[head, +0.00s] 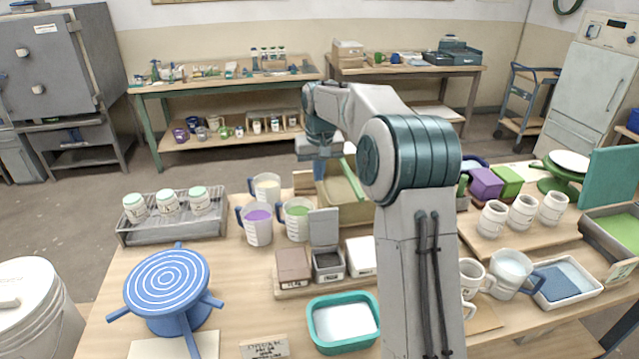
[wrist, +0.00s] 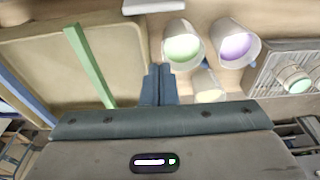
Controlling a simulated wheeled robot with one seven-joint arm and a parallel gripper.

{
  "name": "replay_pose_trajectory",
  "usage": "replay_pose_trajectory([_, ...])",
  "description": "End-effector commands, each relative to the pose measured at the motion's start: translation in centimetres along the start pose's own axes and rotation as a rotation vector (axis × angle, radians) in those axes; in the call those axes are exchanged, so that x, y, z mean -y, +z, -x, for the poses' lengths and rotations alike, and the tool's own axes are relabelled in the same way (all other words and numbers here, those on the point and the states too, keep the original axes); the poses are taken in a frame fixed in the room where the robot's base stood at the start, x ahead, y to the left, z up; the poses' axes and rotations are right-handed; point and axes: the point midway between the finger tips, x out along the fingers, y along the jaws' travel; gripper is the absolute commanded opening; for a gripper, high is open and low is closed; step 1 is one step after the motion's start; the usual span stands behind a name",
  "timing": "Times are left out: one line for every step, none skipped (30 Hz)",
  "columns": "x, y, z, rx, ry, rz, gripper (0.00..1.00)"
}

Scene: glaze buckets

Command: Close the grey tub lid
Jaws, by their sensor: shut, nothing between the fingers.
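The grey tub (head: 328,265) stands in the middle of a row of three small tubs on the near table. Its grey lid (head: 324,227) is open and stands upright at the back of the tub. My gripper (head: 322,172) is above and behind the tub, near the tan bin, apart from the lid. Its blue fingers (wrist: 158,85) are together with nothing between them in the wrist view. The grey tub cannot be made out in the wrist view; a pale edge at the top there is too cropped to tell.
A brown-lidded tub (head: 293,265) and a white tub (head: 360,256) flank the grey one. Behind are a green-filled jug (head: 297,219), a purple-filled jug (head: 257,226) and a tan bin (head: 345,208) with a green stick. A teal basin (head: 343,345) stands in front.

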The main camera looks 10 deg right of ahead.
Motion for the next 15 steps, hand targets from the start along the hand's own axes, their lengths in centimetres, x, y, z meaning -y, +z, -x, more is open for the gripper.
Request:
replay_pose_trajectory([0.0,0.1,-0.9,0.004,-0.001,0.000,0.00])
replay_pose_trajectory([0.0,0.1,-1.4,0.005,-0.001,0.000,0.00])
replay_pose_trajectory([0.0,0.1,-2.3,0.005,-0.001,-0.001,0.00])
replay_pose_trajectory([0.0,0.1,-2.9,0.006,-0.001,-0.001,0.00])
replay_pose_trajectory([0.0,0.1,-3.5,0.005,-0.001,-0.001,0.00])
replay_pose_trajectory([0.0,0.1,-4.4,0.006,0.000,0.000,0.00])
replay_pose_trajectory([0.0,0.1,-5.1,0.006,0.000,0.000,0.00])
replay_pose_trajectory([0.0,0.1,-5.7,0.006,0.000,0.000,0.00])
replay_pose_trajectory([0.0,0.1,-6.6,0.006,-0.001,0.001,0.00])
replay_pose_trajectory([0.0,0.1,-7.3,0.006,-0.001,0.001,0.00])
replay_pose_trajectory([0.0,0.1,-7.9,0.005,-0.001,0.001,0.00])
replay_pose_trajectory([0.0,0.2,-8.8,0.006,-0.001,0.001,0.00])
replay_pose_trajectory([0.0,0.4,-8.5,0.001,0.000,0.000,0.00])
replay_pose_trajectory([0.0,0.8,-8.1,0.000,0.000,0.000,0.00])
replay_pose_trajectory([0.0,1.3,-7.9,-0.001,0.000,0.000,0.00])
